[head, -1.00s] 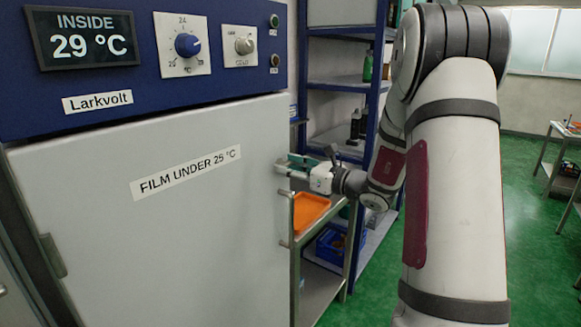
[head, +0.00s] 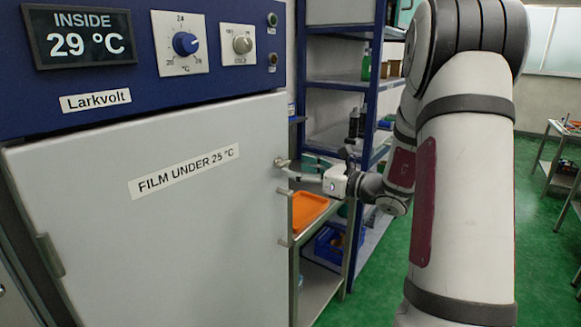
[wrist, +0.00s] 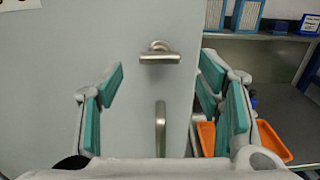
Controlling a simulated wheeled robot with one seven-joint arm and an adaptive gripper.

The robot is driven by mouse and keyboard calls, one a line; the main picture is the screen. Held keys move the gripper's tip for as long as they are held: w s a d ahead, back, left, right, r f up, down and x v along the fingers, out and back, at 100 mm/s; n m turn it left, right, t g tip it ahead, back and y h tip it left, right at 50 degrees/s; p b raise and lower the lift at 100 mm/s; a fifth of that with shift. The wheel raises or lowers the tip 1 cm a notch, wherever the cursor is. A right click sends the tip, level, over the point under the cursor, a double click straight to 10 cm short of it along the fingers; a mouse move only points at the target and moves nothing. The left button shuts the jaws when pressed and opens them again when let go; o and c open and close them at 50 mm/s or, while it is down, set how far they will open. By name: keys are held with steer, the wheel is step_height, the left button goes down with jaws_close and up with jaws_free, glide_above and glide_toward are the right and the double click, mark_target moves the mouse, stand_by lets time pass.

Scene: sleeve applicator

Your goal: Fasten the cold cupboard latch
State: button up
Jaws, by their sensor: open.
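The cold cupboard's pale grey door (head: 150,230) fills the left of the head view and looks closed against its frame. The latch (wrist: 160,57) is a small metal lever near the door's right edge, lying level in the wrist view. It also shows in the head view (head: 280,162). A vertical metal pull handle (wrist: 160,128) is below it. My gripper (wrist: 157,80) is open and empty, with teal-padded fingers spread to either side of the latch in the picture. In the head view the gripper (head: 300,168) is just right of the latch, facing the door; contact cannot be told.
A blue control panel (head: 215,75) above the door reads 29 °C and has two knobs. Right of the door are a metal cart with an orange tray (head: 308,208) and blue shelving (head: 345,85). Green floor (head: 540,235) lies open further right.

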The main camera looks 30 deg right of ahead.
steer(key=v, duration=0.8)
steer(key=s+a+r+n+g+y, duration=0.15)
steer(key=s+a+n+g, duration=0.4)
steer(key=a, duration=0.65)
steer(key=s+a+n+g+y, duration=0.25)
steer(key=a+n+g, duration=0.35)
steer(key=a+n, duration=0.5)
steer(key=s+a+f+n+g+h, duration=0.2)
steer(key=s+a+n+g+h, duration=0.15)
steer(key=s+a+n, duration=0.3)
steer(key=s+d+r+n+t+h, duration=0.2)
steer(key=s+n+h, duration=0.4)
steer(key=n, duration=0.3)
steer(key=shift+d+r+t+h, duration=0.35)
steer(key=shift+d+t, duration=0.35)
steer(key=shift+d, duration=0.15)
